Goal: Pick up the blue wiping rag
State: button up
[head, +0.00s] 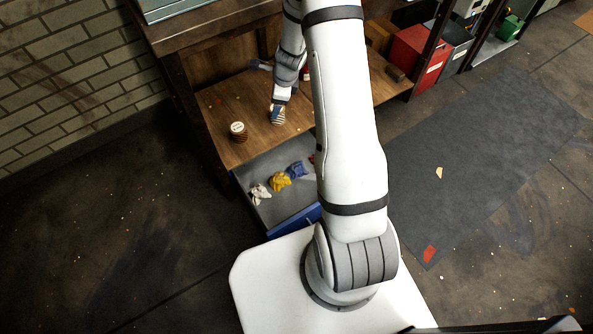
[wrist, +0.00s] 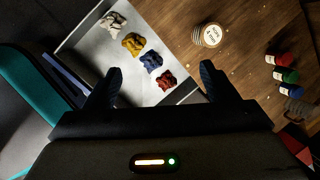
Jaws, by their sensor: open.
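The blue rag (head: 297,169) lies crumpled in an open, blue-fronted grey drawer (head: 262,165), in a row of rags. In the wrist view the blue rag (wrist: 151,61) shows between a yellow rag (wrist: 132,42) and a red rag (wrist: 166,80). A white rag (wrist: 113,21) lies at the far end of the row. My gripper (wrist: 160,67) is open, with both fingers apart and nothing between them. The blue and red rags appear between the fingers in the picture, below them and apart. In the head view the fingers are hard to make out.
A round tin with a pale lid (wrist: 208,35) stands on the wooden shelf (head: 222,105) beside the drawer. A red box (head: 420,55) is at the back right. The floor left of the drawer is clear.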

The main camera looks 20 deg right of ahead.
jog(key=d+f+m+h+b, duration=0.1)
jog(key=d+f+m+b, duration=0.15)
jog(key=f, duration=0.85)
jog(key=d+f+m+b, duration=0.2)
jog(key=f+m+b, duration=0.15)
jog(key=f, duration=0.75)
jog(key=m+g+b, duration=0.1)
jog(key=m+b, duration=0.2)
jog(key=m, duration=0.3)
send_near(298, 164)
jog(key=shift+h, duration=0.4)
jog(key=f, duration=0.5)
jog(key=shift+a, duration=0.25)
jog(key=f, duration=0.2)
jog(key=w+f+b, duration=0.1)
jog(key=f, duration=0.2)
jog(key=shift+w+a+f, duration=0.3)
jog(key=shift+c, duration=0.3)
jog(key=shift+r, duration=0.1)
jog(key=c, duration=1)
notch_tip(298, 164, up, 10)
jog(key=p, duration=0.5)
